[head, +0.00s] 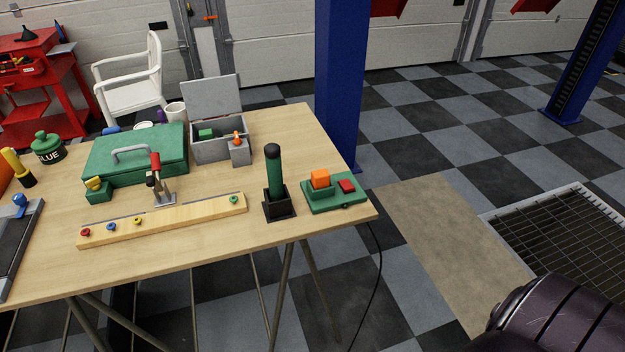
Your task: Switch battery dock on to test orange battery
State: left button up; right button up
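The battery dock (335,203) is a green base near the right front corner of the table. The orange battery (320,178) sits upright in the dock's raised socket on the left side. A red switch (346,186) is on the dock to the right of the battery; its on or off position is too small to tell. Neither of my grippers shows in the head view. A dark rounded part of my own body fills the bottom right corner, apart from the table.
Left of the dock a dark green cylinder stands in a black holder (279,205). A wooden strip (165,222) with coloured knobs, a green case (135,158) and a grey open box (215,145) stand on the table (210,265). A blue post (340,90) rises behind the table's right edge.

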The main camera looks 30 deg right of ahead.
aim_at(346, 185)
jog(key=z, duration=1.25)
